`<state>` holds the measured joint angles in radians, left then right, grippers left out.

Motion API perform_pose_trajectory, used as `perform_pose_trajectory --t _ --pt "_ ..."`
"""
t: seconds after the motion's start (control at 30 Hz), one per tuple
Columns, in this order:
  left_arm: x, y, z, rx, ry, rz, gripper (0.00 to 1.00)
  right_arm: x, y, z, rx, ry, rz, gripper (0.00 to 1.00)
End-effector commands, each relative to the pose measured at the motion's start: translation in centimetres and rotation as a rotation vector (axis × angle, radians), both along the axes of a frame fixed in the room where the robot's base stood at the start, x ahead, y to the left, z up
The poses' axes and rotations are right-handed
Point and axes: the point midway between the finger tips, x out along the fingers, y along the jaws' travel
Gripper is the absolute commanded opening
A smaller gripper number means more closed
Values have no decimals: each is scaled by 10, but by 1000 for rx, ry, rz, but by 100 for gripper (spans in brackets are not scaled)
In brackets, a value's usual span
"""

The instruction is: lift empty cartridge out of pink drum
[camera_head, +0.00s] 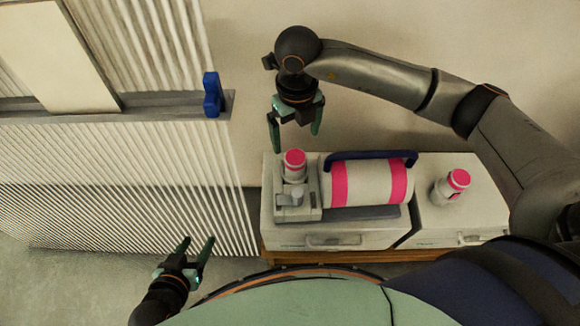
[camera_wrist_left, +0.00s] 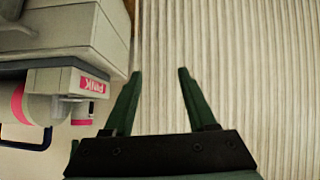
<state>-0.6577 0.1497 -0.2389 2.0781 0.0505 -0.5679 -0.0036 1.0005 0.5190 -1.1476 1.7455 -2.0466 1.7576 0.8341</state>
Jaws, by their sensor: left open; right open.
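The drum (camera_head: 365,184) is a pale cylinder with pink bands and a blue handle, lying on its side on a white cabinet; a red PINK label (camera_wrist_left: 91,84) shows in the left wrist view. A pink-topped cartridge (camera_head: 294,165) stands upright in the grey unit at the drum's left end; its lower part is hidden. My right gripper (camera_head: 297,142) is open and empty, pointing down just above this cartridge, apparently not touching it. My left gripper (camera_head: 198,241) is open and empty, left of the cabinet; its fingers also show in the left wrist view (camera_wrist_left: 158,88).
A second pink-capped cartridge (camera_head: 455,185) stands on the right-hand cabinet top (camera_head: 480,212). The cabinet fronts have drawer handles. A ribbed panel (camera_head: 120,185) with a blue clip (camera_head: 212,95) fills the left. The wall is close behind the cabinets.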

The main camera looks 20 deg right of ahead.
Motion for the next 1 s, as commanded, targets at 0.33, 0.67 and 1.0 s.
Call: perform_pose_trajectory --t 0.33,0.67,1.0 --pt "6 7 3 12 -53 4 57 -2 1 -56 5 5 2 99" --pt "36 7 39 5 -224 2 57 -11 3 -93 5 8 3 99" --pt "49 7 62 4 -329 -3 57 -10 3 -112 6 5 4 99"
